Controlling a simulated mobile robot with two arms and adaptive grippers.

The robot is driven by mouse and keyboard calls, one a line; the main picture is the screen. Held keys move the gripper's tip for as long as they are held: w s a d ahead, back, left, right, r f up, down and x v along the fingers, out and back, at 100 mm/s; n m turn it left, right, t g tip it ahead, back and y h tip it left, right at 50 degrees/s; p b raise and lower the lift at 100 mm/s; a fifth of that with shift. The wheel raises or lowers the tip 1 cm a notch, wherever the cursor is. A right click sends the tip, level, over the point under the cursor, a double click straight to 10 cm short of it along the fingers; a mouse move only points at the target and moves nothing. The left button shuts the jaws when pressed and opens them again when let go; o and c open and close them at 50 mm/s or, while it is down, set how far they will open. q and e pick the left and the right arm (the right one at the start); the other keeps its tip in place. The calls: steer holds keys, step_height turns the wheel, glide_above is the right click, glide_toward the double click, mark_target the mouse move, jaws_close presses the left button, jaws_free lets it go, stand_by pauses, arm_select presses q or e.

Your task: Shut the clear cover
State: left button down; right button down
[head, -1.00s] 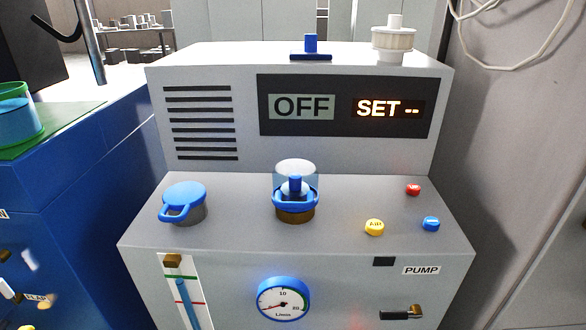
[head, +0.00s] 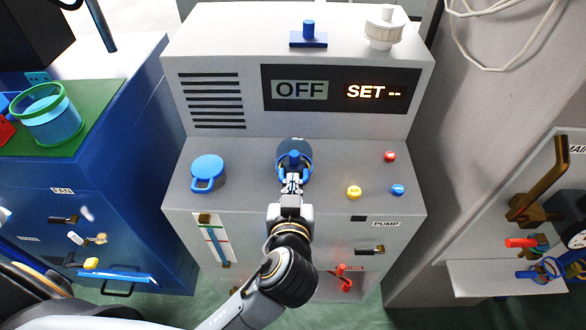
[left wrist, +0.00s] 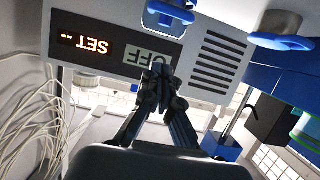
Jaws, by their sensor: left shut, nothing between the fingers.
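The clear cover (head: 305,148) is a see-through cylinder on the grey machine's ledge, around a blue knob (head: 294,160). Part of its blue rim is hidden behind my gripper, and I cannot tell how far the cover is open. My left gripper (head: 292,183) is shut and empty at the near side of the cover; I cannot tell whether it touches. In the left wrist view, turned upside down, the shut fingertips (left wrist: 158,72) are just below the blue part of the cover assembly (left wrist: 170,14). My right gripper is not in view.
A blue round lid with a handle (head: 207,172) is on the ledge to the left. Yellow (head: 354,192), red (head: 390,156) and blue (head: 398,189) buttons are to the right. The display (head: 300,90) reads OFF. A grey panel with a brown handle (head: 540,180) stands at the right.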

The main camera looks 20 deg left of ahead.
mark_target(293, 164)
arm_select(q)
steer(key=p+x, duration=0.1)
steer(key=x, duration=0.3)
steer(key=p+x, duration=0.2)
steer(key=x, duration=0.2)
steer(key=shift+w+a+r, duration=0.1)
steer(key=shift+w+a, duration=0.1)
steer(key=shift+w, duration=0.15)
steer(key=f, duration=0.1)
steer(key=s+f+p, duration=0.1)
steer(key=f, duration=0.1)
steer(key=shift+s+d, duration=0.1)
steer(key=shift+d, duration=0.1)
steer(key=shift+s+d+f, duration=0.15)
steer(key=shift+s+f, duration=0.2)
steer(key=shift+s, duration=0.1)
steer(key=shift+f, duration=0.1)
steer(key=shift+w, duration=0.1)
